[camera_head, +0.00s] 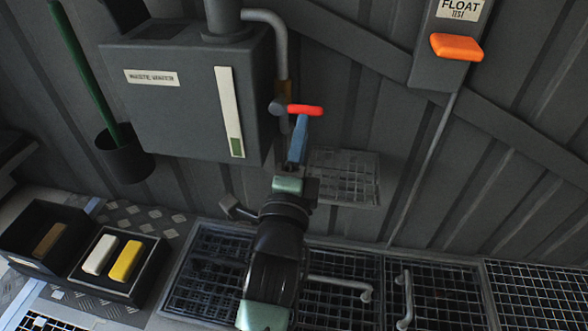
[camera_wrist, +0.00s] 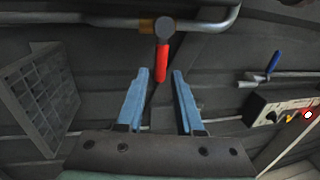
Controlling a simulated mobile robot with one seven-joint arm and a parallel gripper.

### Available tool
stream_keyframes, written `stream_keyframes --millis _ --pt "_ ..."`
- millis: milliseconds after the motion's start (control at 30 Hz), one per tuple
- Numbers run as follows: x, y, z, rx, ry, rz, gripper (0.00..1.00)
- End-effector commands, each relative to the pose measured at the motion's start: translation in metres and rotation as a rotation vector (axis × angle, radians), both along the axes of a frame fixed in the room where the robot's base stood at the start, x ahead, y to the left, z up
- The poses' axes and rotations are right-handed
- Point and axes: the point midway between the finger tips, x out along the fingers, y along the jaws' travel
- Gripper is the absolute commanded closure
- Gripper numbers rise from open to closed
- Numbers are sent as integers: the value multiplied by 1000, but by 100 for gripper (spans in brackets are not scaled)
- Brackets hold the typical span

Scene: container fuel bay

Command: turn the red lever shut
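The red lever (camera_head: 305,110) sticks out sideways to the right from a grey valve body (camera_head: 278,106) on the pipe beside the waste water tank. In the wrist view the red lever (camera_wrist: 162,59) hangs from the valve's round end (camera_wrist: 164,28), its free end in line with the gap between my fingers. My gripper (camera_head: 301,119) has blue fingers just below the lever in the head view. In the wrist view my gripper (camera_wrist: 160,74) is open, with nothing held. I cannot tell whether the lever's end is between the fingertips in depth or just beyond them.
The waste water tank (camera_head: 184,95) is left of the lever. A small mesh shelf (camera_head: 343,178) sits to the right of my gripper. An orange float-test handle (camera_head: 456,47) is at upper right. Black trays (camera_head: 118,290) with blocks stand at lower left, near floor gratings.

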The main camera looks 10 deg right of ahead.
Motion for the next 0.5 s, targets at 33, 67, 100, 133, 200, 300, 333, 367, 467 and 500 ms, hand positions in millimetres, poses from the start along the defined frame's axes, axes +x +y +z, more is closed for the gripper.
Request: stream_keyframes --millis 33,67,100,133,200,300,333,367,467,500 --pt "-4 3 -2 -1 0 4 64" --pt "-6 4 -2 -1 0 4 64" --pt "-9 5 -3 -1 0 5 64" --pt "-11 5 -4 -1 1 4 64" --pt "-16 7 -4 -4 1 3 64" --pt "-23 9 -6 0 0 3 64" --pt "-26 10 -7 0 0 3 64" --pt "-28 11 -7 0 0 4 64" --pt "-36 13 -9 -1 0 3 64" --pt "-39 14 -10 -2 0 3 64"
